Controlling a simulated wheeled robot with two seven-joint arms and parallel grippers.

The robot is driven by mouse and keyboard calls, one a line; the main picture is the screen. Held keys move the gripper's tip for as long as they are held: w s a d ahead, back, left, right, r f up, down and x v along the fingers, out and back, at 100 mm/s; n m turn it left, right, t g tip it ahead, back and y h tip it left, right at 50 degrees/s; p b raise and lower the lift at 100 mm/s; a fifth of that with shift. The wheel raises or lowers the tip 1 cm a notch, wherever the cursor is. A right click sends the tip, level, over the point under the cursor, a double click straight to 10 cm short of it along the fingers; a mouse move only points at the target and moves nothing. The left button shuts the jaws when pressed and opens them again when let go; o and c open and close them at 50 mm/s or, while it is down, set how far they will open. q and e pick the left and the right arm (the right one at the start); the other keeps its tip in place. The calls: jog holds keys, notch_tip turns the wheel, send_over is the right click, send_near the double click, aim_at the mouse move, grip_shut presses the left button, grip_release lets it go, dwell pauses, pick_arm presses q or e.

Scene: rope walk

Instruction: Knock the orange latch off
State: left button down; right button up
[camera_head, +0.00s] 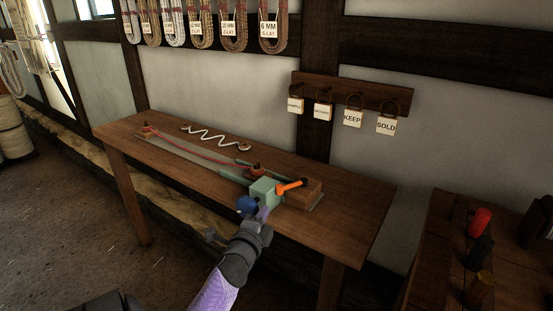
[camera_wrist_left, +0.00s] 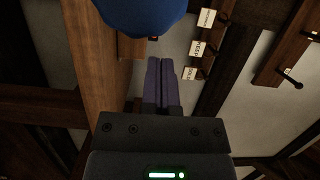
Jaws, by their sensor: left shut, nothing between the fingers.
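The orange latch (camera_head: 289,187) lies slanted across the top of the device on the table, between a pale green block (camera_head: 264,190) and a wooden block (camera_head: 307,194). A blue ball-shaped knob (camera_head: 246,204) is at the near side of the green block. My left gripper (camera_head: 263,213) is shut and empty, just in front of the green block and right of the knob. In the left wrist view its purple fingers (camera_wrist_left: 163,85) are together, and the blue knob (camera_wrist_left: 142,14) fills the top. My right gripper is not in view.
The device's long rail, with a red cord (camera_head: 195,150), runs left along the wooden table (camera_head: 350,208). A peg rack (camera_head: 350,90) with tags hangs above. Another bench (camera_head: 440,245) stands at right. The table's right end is clear.

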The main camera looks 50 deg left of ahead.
pick_arm(q)
jog(key=s, duration=0.1)
jog(key=s+a, duration=0.1)
jog(key=s, duration=0.1)
jog(key=s+a+p, duration=0.1)
jog(key=shift+s, duration=0.55)
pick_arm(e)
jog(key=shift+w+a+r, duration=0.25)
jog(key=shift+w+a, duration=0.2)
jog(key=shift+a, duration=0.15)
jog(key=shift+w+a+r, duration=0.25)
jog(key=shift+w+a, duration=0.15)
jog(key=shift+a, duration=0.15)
